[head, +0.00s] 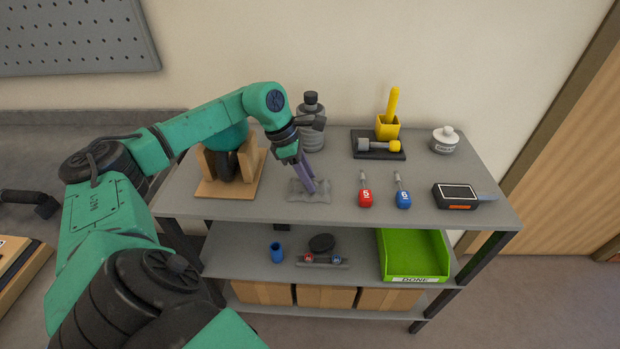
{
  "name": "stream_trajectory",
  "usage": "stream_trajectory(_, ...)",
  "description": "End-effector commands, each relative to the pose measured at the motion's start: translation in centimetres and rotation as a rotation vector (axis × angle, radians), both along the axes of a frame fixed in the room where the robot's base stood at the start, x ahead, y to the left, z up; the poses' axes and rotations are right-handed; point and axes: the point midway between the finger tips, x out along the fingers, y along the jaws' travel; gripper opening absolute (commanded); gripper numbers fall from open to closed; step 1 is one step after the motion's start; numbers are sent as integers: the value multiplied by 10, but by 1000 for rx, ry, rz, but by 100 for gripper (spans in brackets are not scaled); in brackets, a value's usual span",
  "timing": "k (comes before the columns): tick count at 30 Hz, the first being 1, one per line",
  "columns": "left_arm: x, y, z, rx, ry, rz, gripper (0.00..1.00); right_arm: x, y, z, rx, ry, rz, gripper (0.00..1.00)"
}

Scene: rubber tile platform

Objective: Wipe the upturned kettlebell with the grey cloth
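The kettlebell (235,133) has a teal ball and a black handle pointing down. It rests upside down in a wooden stand (216,189) at the left of the grey top shelf, partly hidden behind my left arm. The grey cloth (297,195) lies crumpled on the shelf to the right of the stand. My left gripper (319,188) points down at the cloth, its purple fingers apart, with the tips at the cloth's right part. Whether the tips touch the cloth is hard to tell. My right gripper is not in view.
A grey bottle (311,136) stands behind the cloth. A green bin (413,251) sits below.

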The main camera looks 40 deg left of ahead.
Motion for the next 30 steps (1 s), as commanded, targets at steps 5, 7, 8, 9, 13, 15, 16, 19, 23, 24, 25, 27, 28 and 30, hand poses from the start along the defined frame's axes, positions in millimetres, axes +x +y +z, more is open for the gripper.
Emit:
stream_trajectory(5, 0, 0, 0, 1, -1, 0, 10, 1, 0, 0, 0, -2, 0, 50)
stream_trajectory(7, 0, 0, 0, 1, -1, 0, 0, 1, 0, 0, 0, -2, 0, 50)
stream_trajectory(8, 0, 0, 0, 1, -1, 0, 0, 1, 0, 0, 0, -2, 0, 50)
stream_trajectory(9, 0, 0, 0, 1, -1, 0, 0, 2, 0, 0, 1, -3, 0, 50)
stream_trajectory(13, 0, 0, 7, 1, -1, 0, 0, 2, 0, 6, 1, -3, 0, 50)
stream_trajectory(15, 0, 0, 15, 1, -1, 0, 0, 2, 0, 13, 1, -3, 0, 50)
stream_trajectory(16, 0, 0, 19, 1, -1, 0, 0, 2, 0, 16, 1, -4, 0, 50)
stream_trajectory(19, 0, 0, 29, 1, -1, 0, 0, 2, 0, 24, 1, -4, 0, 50)
stream_trajectory(23, 0, 0, 42, 0, -1, 0, 0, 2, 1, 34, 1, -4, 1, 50)
stream_trajectory(24, 0, 0, 46, 0, -1, 0, 0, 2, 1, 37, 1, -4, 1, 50)
stream_trajectory(25, 0, 0, 49, 0, -2, 1, 0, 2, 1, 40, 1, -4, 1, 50)
stream_trajectory(27, 0, 0, 56, 0, -2, 1, 0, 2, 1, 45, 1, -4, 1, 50)
stream_trajectory(28, 0, 0, 59, 0, -1, 0, 0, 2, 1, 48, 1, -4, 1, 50)
stream_trajectory(30, 0, 0, 66, 0, -1, 0, 0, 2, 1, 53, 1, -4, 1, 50)
